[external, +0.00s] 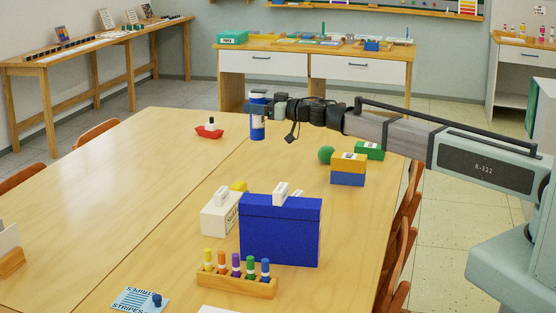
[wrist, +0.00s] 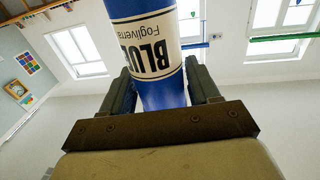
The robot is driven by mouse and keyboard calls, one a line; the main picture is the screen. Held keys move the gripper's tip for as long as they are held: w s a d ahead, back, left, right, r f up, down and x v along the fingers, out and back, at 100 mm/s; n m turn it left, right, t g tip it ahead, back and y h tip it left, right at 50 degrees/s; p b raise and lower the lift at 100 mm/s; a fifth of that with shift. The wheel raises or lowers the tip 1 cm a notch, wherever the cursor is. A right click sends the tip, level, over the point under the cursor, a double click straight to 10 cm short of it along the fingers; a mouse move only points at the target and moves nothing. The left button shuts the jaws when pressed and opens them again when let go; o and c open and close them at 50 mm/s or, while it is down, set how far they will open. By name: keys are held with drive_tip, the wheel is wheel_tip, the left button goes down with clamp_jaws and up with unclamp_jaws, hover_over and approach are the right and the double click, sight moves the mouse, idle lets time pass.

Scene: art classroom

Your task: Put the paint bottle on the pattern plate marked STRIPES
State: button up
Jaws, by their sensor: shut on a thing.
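The paint bottle (external: 258,118) is blue with a pale label. In the wrist view the bottle (wrist: 155,50) shows the word BLUE, upside down in the picture. My gripper (external: 259,108) is shut on it and holds it over the far part of the table; whether its base touches the tabletop is hard to tell. The jaws (wrist: 163,90) stand on both sides of the bottle in the wrist view. The STRIPES plate (external: 133,303) lies at the near left, light blue with striped markings, with a small dark blue knob on it.
A blue box (external: 280,232), a white box (external: 219,214) and a wooden rack of coloured tubes (external: 237,284) stand between bottle and plate. A red toy boat (external: 209,130) is left of the bottle. Stacked blocks (external: 348,170) and a green ball (external: 326,155) are right. The table's left half is mostly clear.

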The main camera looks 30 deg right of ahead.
drive_tip(key=s+a+m+t+h, duration=0.1)
drive_tip(key=s+a, duration=0.4)
drive_tip(key=a, duration=0.6)
drive_tip(key=s+a+m+h, duration=0.1)
drive_tip(key=s+a, duration=0.4)
drive_tip(key=a, duration=0.6)
drive_tip(key=s+a+m+t+h, duration=0.15)
drive_tip(key=s+a, duration=0.35)
drive_tip(key=a, duration=0.6)
drive_tip(key=s+a+m+h, duration=0.1)
drive_tip(key=s+a, duration=0.5)
drive_tip(key=s, duration=0.3)
drive_tip(key=s+a+h, duration=0.2)
drive_tip(key=s+a, duration=0.4)
drive_tip(key=s, duration=0.4)
drive_tip(key=s+a+m+h, duration=0.1)
drive_tip(key=s+a, duration=0.5)
drive_tip(key=s, duration=0.3)
wheel_tip(320, 180, down, 15)
drive_tip(key=shift+s+t, duration=0.3)
drive_tip(key=shift+t, duration=0.15)
drive_tip(key=shift+f, duration=0.15)
drive_tip(key=o, duration=1.4)
drive_tip(key=shift+c, duration=0.2)
